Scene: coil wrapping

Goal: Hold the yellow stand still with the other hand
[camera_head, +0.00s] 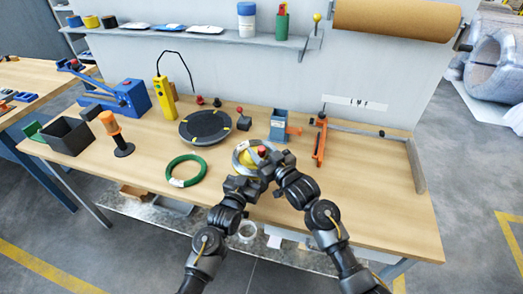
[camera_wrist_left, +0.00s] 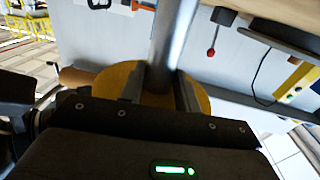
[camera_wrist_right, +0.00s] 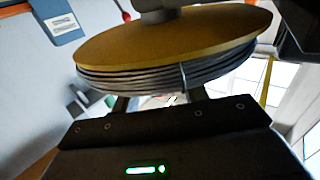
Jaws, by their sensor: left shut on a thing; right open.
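The yellow stand (camera_head: 259,154) is near the front middle of the bench, with a grey coil (camera_head: 238,159) around it, partly hidden by my grippers. In the left wrist view its yellow disc (camera_wrist_left: 204,97) lies behind a grey post (camera_wrist_left: 166,40). My left gripper (camera_wrist_left: 160,88) is shut on the stand, its fingers on either side of the post. In the right wrist view the yellow disc (camera_wrist_right: 180,35) shows with the grey coil (camera_wrist_right: 165,75) wound against it. My right gripper (camera_wrist_right: 160,102) is open, close to the coil; contact is unclear.
A green ring coil (camera_head: 186,171) lies to the left, with a black round turntable (camera_head: 204,126) behind it. A blue-grey box (camera_head: 279,124) and an orange-handled tool (camera_head: 320,142) stand behind to the right. The bench's right front (camera_head: 385,205) is clear.

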